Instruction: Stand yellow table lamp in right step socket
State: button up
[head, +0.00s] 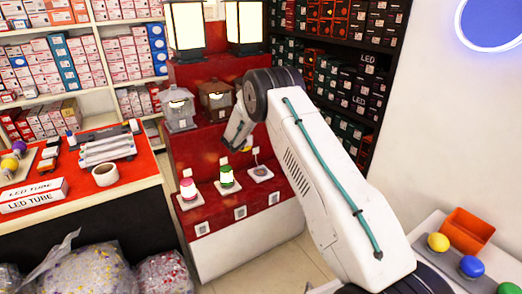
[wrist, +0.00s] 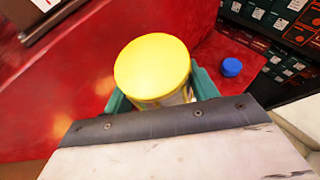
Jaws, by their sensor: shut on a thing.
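The yellow table lamp shows its round yellow top (wrist: 152,66) in the wrist view, between the teal fingers of my gripper (wrist: 158,92). My gripper is shut on it, and the lower part of the lamp is mostly hidden. In the head view a small part of the yellow lamp (head: 247,146) shows below my arm, just above and left of the right step socket (head: 260,173). That socket is a pale square plate with nothing standing on it. A green lamp (head: 227,177) stands in the middle socket and a pink lamp (head: 188,189) in the left one.
Two lanterns (head: 178,108) stand on the step above, close behind my gripper. Lit lamps (head: 186,27) stand higher up. A blue cap-like thing (wrist: 231,67) lies on red in the wrist view. An orange bin (head: 466,230) and several coloured balls (head: 471,266) are at right.

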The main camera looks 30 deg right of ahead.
jog(key=shift+m+g+h, duration=0.5)
jog(key=shift+m+h, duration=0.1)
jog(key=shift+m, duration=0.2)
jog(key=shift+w+d+f, duration=0.7)
jog(key=shift+d+f, duration=1.2)
jog(key=shift+f, duration=1.05)
jog(key=shift+w+d+f, duration=0.65)
jog(key=shift+d+f, duration=1.2)
jog(key=shift+f, duration=1.05)
jog(key=shift+w+d+f, duration=0.7)
jog(key=shift+d+f, duration=1.2)
jog(key=shift+f, duration=1.05)
jog(key=shift+s+f, duration=0.1)
jog(key=shift+f, duration=0.9)
jog(key=o, duration=1.2)
jog(key=shift+a, duration=0.1)
jog(key=v, duration=0.7)
jog(key=shift+s+a+r, duration=0.2)
jog(key=shift+s+r, duration=0.05)
